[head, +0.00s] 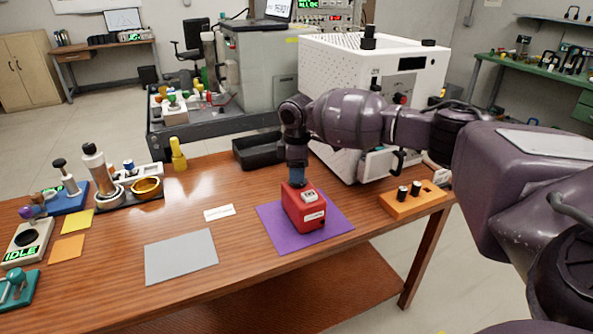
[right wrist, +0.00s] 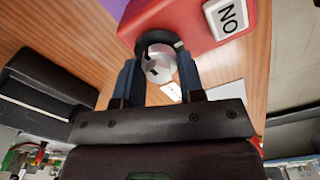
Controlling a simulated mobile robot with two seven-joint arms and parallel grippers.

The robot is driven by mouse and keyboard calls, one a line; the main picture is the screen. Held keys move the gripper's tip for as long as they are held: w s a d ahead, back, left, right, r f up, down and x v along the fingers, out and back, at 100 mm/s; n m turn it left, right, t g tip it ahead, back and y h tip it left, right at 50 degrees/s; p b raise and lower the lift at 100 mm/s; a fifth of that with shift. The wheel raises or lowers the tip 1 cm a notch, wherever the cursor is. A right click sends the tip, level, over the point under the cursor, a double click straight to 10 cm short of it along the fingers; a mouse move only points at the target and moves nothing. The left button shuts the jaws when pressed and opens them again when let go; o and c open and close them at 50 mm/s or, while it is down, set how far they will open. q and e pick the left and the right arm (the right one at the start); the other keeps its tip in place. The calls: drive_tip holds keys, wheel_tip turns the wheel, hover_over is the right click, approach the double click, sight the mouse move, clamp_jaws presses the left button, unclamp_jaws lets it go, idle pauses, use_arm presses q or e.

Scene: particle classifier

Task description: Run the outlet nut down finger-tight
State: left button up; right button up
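A red box-shaped unit (head: 303,208) stands on a purple mat (head: 335,222) on the wooden table; its red housing also shows in the right wrist view (right wrist: 185,18). A silver round nut (right wrist: 159,66) sits on a dark collar at the housing's end. My right gripper (right wrist: 160,68) has its two blue fingers on either side of the nut, and they appear to touch it. In the head view my right gripper (head: 297,176) comes down behind the red unit, which hides its fingertips and the nut. My left gripper is not in view.
A black tray (head: 257,152) and a white perforated cabinet (head: 335,75) stand behind the right arm. An orange block (head: 415,205) with two dark knobs lies at the right.

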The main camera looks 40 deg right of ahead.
drive_tip(key=c, duration=0.3)
drive_tip(key=shift+r+m+p, duration=0.3)
drive_tip(key=shift+m+p, duration=0.5)
drive_tip(key=shift+r+m+p, duration=0.1)
drive_tip(key=shift+m+p, duration=1)
drive_tip(key=shift+m, duration=0.1)
drive_tip(key=shift+m+p, duration=0.7)
drive_tip(key=shift+m, duration=0.2)
drive_tip(key=m+p, duration=0.2)
drive_tip(key=m, duration=0.1)
drive_tip(key=shift+w+m+p, duration=0.1)
drive_tip(key=shift+m+p, duration=0.8)
drive_tip(key=shift+m, duration=0.3)
drive_tip(key=m+p, duration=0.1)
drive_tip(key=m, duration=0.1)
drive_tip(key=shift+d+m, duration=0.15)
drive_tip(key=shift+m, duration=0.15)
drive_tip(key=shift+f, duration=0.25)
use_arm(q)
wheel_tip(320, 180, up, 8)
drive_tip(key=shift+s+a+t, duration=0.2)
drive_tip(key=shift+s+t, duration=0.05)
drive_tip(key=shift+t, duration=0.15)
use_arm(e)
drive_tip(key=shift+f, duration=0.15)
